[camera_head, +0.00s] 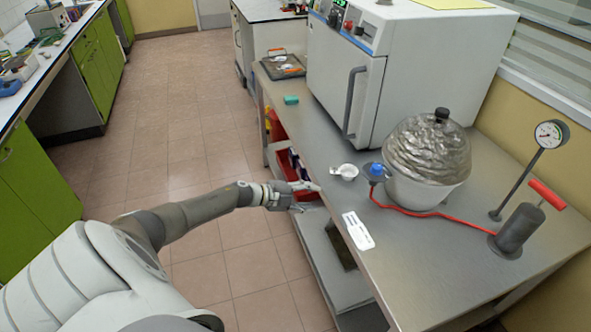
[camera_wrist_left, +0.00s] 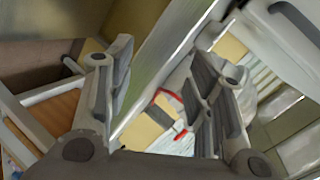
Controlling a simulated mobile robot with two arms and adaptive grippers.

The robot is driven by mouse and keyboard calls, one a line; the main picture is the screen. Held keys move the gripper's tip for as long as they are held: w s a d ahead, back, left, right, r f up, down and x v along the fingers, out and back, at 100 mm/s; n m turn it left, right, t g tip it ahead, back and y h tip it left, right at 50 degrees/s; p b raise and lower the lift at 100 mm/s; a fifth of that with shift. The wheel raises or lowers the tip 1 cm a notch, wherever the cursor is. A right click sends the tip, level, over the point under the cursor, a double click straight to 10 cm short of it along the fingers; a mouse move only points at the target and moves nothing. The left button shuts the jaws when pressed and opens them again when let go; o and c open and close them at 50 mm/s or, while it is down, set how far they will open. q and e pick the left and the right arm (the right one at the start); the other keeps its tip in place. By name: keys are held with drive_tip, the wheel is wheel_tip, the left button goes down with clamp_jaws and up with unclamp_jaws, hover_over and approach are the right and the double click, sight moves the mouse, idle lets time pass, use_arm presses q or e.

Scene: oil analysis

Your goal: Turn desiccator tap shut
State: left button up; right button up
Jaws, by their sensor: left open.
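The desiccator (camera_head: 424,160) is a pale bowl under a shiny grey lid with a black knob, on the steel bench. Its tap (camera_head: 375,171), with a blue top, sits at the left side of the bowl. A red hose (camera_head: 420,213) runs from there to the hand pump. My left gripper (camera_head: 310,197) is at the bench's front edge, to the left of the tap and apart from it. In the left wrist view the gripper (camera_wrist_left: 163,85) has its fingers spread, with nothing held. The tap cannot be made out there. My right gripper is not seen.
A hand pump (camera_head: 518,228) with a red handle and a gauge (camera_head: 549,134) stand at right. A small white dish (camera_head: 345,172) lies between gripper and tap. A white label card (camera_head: 358,231) lies near the front edge. A white oven (camera_head: 400,60) stands behind.

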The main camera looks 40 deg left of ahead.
use_arm(q)
wheel_tip(320, 180, down, 5)
drive_tip(key=s+a+n+y, duration=0.2)
drive_tip(key=n, duration=0.1)
drive_tip(key=shift+s+a+t, duration=0.25)
drive_tip(key=shift+a+t, duration=0.05)
drive_tip(key=shift+a, duration=0.1)
drive_tip(key=shift+f, duration=0.15)
drive_tip(key=s+d+f+n+g+y, duration=0.2)
drive_tip(key=s+d+f+n, duration=0.15)
drive_tip(key=s+f, duration=0.65)
drive_tip(key=s+d+f+n+g+y, duration=0.2)
drive_tip(key=s+f+n, duration=0.3)
drive_tip(key=s+f, duration=0.5)
drive_tip(key=s+d+f+n+g, duration=0.1)
drive_tip(key=s+d+f, duration=0.3)
drive_tip(key=s, duration=0.5)
drive_tip(key=s+d+f+n+g, duration=0.2)
drive_tip(key=s+d+f, duration=0.3)
drive_tip(key=s, duration=0.4)
drive_tip(key=s+d+f+n+g, duration=0.2)
drive_tip(key=s+d+f+g, duration=0.2)
drive_tip(key=s, duration=0.6)
drive_tip(key=d, duration=0.2)
drive_tip(key=shift+d+f, duration=0.3)
